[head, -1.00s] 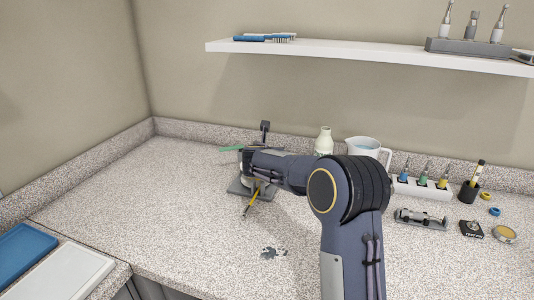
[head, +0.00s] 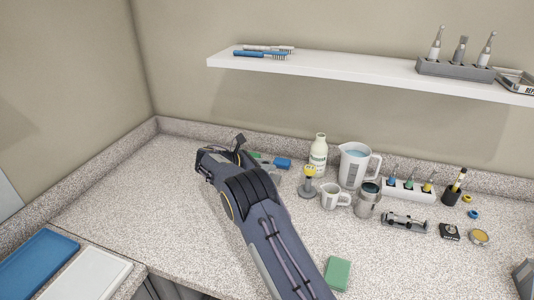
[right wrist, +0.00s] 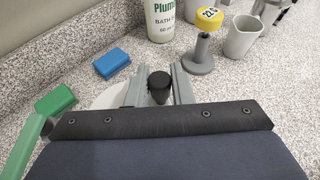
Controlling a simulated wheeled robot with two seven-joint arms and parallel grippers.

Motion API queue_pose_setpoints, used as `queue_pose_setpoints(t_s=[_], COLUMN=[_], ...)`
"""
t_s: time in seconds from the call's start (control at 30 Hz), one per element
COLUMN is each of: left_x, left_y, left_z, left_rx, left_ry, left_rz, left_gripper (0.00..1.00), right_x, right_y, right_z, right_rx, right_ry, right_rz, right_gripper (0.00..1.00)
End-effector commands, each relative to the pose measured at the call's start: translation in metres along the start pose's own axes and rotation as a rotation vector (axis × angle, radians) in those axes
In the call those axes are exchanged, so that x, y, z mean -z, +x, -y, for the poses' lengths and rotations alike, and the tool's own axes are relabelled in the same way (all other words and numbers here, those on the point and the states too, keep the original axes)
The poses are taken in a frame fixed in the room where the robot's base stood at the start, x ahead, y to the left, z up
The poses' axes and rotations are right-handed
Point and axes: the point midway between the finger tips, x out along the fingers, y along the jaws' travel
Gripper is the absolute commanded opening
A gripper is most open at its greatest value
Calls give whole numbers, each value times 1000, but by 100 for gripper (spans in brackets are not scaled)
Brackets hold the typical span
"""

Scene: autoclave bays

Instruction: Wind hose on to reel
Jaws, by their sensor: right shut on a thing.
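My right gripper (right wrist: 157,88) has its two grey fingers on either side of a dark round knob (right wrist: 159,85) and is shut on it. The knob looks like the reel's crank handle. A pale disc (right wrist: 108,95), probably part of the reel, shows just left of the fingers, mostly covered by the gripper. A green bar (right wrist: 27,145) runs along the left edge of the wrist view; I cannot tell whether it is hose. In the head view my right arm covers the reel and the fingertips. My left gripper is not in view.
Behind the gripper are a blue block (right wrist: 112,62), a green block (right wrist: 55,99), a bottle (head: 318,153) and a yellow-topped stand (head: 308,181). Mug (head: 335,195), steel cup (head: 367,200) and jug (head: 355,165) stand to the right.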

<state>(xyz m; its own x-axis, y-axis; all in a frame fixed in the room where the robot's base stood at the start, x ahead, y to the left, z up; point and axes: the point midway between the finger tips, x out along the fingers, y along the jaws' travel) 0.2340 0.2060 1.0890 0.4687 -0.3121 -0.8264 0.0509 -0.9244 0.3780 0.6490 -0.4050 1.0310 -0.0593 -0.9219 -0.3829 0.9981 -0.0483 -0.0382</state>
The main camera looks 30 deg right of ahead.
Motion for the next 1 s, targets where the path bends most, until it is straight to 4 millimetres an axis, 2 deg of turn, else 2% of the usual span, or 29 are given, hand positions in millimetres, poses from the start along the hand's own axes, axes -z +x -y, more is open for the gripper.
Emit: queue_pose_setpoints(t_s=[0.03, 0.4, 1.0], left_x=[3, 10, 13], left_y=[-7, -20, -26], left_z=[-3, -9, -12], left_rx=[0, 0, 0], left_ry=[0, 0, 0], left_rz=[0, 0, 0], left_gripper=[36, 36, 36], right_x=[-3, 1, 3], right_y=[-2, -6, -8], right_z=[-1, 2, 3], right_rx=[24, 160, 234], right_ry=[10, 67, 97], right_rz=[2, -5, -8], right_gripper=[0, 0, 0])
